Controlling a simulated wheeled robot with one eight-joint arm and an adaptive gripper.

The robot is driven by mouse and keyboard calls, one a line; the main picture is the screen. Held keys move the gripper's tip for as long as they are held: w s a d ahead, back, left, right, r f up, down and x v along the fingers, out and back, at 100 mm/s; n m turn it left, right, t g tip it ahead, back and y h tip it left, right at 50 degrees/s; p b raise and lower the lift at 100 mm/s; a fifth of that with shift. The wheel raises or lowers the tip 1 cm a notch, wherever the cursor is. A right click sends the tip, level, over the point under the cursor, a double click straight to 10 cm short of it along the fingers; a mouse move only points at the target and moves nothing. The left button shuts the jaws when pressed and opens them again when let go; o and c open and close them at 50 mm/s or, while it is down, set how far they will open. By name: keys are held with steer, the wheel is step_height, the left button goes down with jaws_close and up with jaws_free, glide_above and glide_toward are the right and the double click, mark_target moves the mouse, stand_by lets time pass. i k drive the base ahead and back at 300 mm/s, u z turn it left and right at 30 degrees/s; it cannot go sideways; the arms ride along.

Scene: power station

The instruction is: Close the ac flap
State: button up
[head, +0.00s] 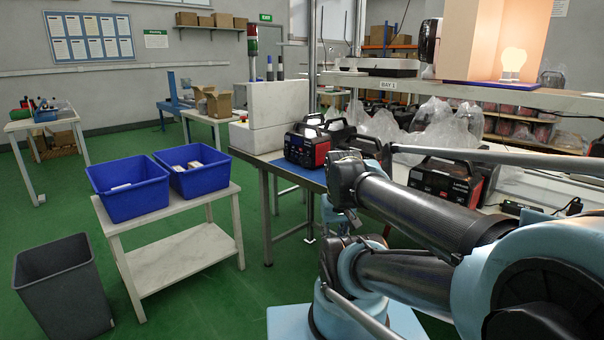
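No ac flap can be made out for certain in the head view. A red and black boxed machine (306,149) stands on the blue-topped bench, left of my arm. A second red and black machine (445,180) stands farther right, partly hidden behind my arm. No open flap can be made out on either. My arm is folded across the lower right. No gripper fingers can be distinguished at its end, so my gripper's state does not show.
Blue bins (130,188) stand on a white side table (175,262) at left; a dark waste bin (63,287) is on the floor. A shelf (500,93) with a lit lamp (513,62) is at right.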

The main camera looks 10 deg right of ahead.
mark_target(305, 161)
steer(key=z, duration=1.15)
steer(key=k, duration=0.55)
steer(key=z, duration=0.05)
